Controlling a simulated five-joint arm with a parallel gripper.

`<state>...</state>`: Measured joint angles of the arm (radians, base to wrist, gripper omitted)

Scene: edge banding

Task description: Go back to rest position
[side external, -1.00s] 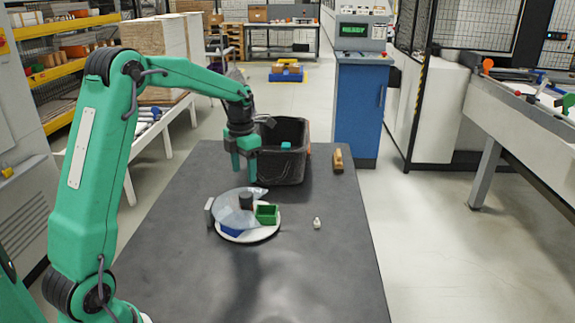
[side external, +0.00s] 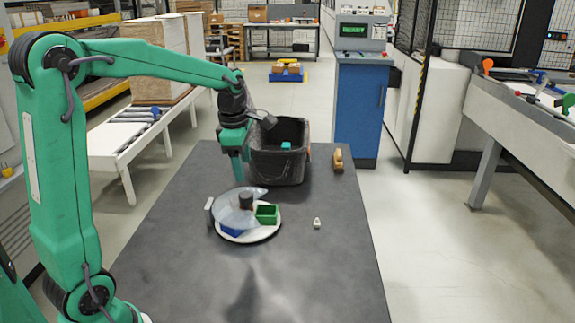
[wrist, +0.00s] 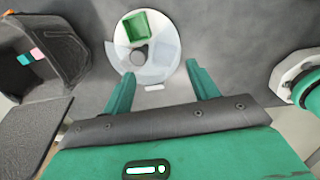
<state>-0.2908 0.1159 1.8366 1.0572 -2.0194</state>
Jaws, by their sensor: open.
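My gripper (side external: 238,168) hangs with its fingers pointing down above the dark table (side external: 330,270), left of the black bin and behind the round white turntable (side external: 270,234). In the wrist view my gripper (wrist: 163,92) has its two green fingers spread apart with nothing between them. The turntable shows beyond the fingertips. It carries a green square bin (side external: 266,214), a blue bin (side external: 232,230), a clear cover (side external: 232,216) and a dark knob (side external: 246,201). The green bin (wrist: 136,26) also shows in the wrist view; the blue one is hard to see there.
The black bin (side external: 277,165) stands at the back of the table with a teal piece (side external: 286,145) inside. The wrist view also shows a pink piece (wrist: 37,54) in it. A wooden-handled item (side external: 338,159) and a small white item (side external: 317,223) lie to the right. The front table is clear.

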